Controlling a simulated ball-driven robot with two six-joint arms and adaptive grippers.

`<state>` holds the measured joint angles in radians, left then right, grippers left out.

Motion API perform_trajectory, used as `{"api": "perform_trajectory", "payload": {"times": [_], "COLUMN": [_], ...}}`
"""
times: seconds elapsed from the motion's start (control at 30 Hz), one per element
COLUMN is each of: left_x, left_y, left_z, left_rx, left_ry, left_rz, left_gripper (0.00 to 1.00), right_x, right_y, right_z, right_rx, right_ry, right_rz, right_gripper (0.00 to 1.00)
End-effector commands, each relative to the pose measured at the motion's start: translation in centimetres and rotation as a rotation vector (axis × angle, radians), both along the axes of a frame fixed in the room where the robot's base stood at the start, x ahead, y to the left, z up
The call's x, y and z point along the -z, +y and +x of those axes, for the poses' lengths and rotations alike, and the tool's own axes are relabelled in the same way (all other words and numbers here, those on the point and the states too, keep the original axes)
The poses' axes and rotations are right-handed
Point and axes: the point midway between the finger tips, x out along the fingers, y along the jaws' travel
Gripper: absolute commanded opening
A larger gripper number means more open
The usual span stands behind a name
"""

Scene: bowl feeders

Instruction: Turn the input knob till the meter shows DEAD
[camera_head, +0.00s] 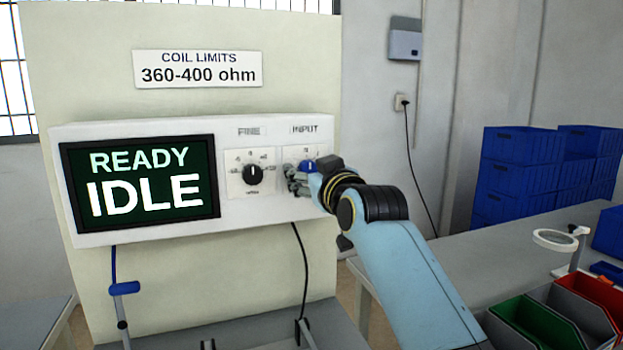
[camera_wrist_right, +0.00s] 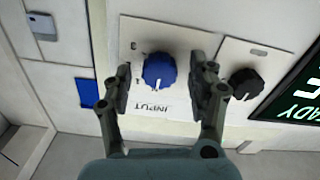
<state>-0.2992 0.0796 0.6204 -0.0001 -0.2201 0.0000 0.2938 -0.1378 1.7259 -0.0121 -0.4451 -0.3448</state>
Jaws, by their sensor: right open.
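The meter's screen (camera_head: 140,182) reads "READY" above "IDLE". The blue input knob (camera_head: 308,166) is on the right of the meter's white front panel, under the label "INPUT", partly hidden by my right gripper (camera_head: 297,180). In the right wrist view the blue knob (camera_wrist_right: 159,71) lies between the two open fingers of my right gripper (camera_wrist_right: 163,85), with a gap on each side. The black knob (camera_head: 252,174) is to its left, and it also shows in the right wrist view (camera_wrist_right: 244,83). My left gripper is not in view.
A sign (camera_head: 198,69) above the meter reads "COIL LIMITS 360-400 ohm". Blue bins (camera_head: 520,175) are stacked at the right. A table with green (camera_head: 527,325) and red (camera_head: 600,297) trays stands at the lower right. A blue clip (camera_head: 124,288) hangs on a lead below the screen.

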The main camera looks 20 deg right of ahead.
Motion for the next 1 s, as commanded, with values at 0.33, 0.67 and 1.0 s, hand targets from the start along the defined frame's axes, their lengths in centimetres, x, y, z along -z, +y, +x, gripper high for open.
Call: {"api": "perform_trajectory", "payload": {"times": [0.33, 0.67, 1.0], "left_x": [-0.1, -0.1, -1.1], "left_y": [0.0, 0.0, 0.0], "left_z": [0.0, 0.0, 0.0], "left_rx": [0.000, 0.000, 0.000], "left_ry": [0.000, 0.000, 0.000], "left_rz": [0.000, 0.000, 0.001], "left_gripper": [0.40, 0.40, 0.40], "right_x": [0.0, 0.0, -0.2], "right_y": [0.0, 0.0, 0.0], "right_z": [0.0, 0.0, 0.0], "right_rx": [0.000, 0.000, 0.000], "right_ry": [0.000, 0.000, 0.004], "right_rz": [-0.001, 0.001, 0.102], "right_gripper": [0.35, 0.04, 0.04]}}
